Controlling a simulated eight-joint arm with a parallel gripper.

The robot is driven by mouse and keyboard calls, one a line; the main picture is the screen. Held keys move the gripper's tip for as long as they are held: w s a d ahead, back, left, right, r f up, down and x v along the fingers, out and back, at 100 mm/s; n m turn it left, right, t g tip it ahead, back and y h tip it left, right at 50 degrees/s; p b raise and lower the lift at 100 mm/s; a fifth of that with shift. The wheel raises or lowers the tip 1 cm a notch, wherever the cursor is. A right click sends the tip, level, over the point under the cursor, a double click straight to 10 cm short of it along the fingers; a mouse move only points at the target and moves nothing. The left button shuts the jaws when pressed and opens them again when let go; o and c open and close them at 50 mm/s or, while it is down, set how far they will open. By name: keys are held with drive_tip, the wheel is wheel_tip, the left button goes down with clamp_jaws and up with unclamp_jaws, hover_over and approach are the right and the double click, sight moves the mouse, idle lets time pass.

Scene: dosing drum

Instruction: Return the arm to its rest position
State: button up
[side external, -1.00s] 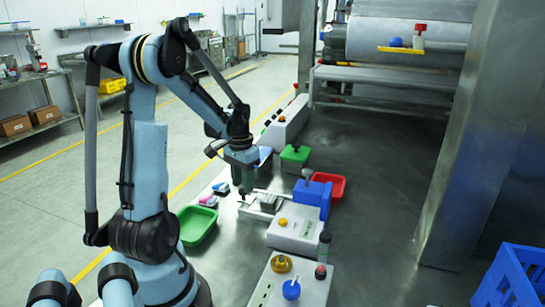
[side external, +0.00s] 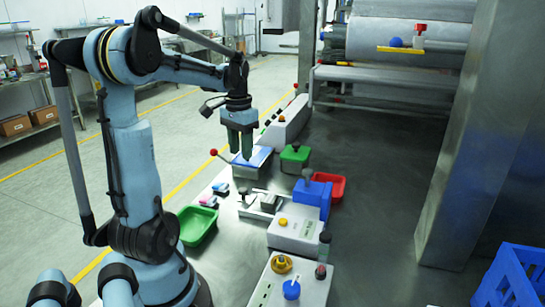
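My gripper (side external: 239,156) hangs pointing down in the side external view, above the left edge of the metal bench (side external: 375,215). Its two fingers show side by side, and I see nothing held in it. The gap between the fingertips is too small in this view to tell open from shut. From this angle the fingertips overlap the blue-topped box (side external: 254,160), and I see no sure contact.
Close by are a red-knobbed lever (side external: 214,152), a green box (side external: 295,156), a blue block (side external: 312,199), a red tray (side external: 336,184) and a green tray (side external: 196,226). A white control box (side external: 296,232) stands nearer. The bench's right middle is clear.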

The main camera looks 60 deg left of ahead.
drive_tip(key=w+d+m+t, duration=0.2)
drive_tip(key=d+t, duration=0.1)
drive_tip(key=d, duration=1)
drive_tip(key=w+d+f+m+t, duration=0.1)
drive_tip(key=d+t, duration=0.3)
drive_tip(key=d, duration=1)
drive_tip(key=shift+w+d+f+m, duration=0.25)
drive_tip(key=shift+w+m, duration=0.25)
drive_tip(key=shift+m, duration=0.3)
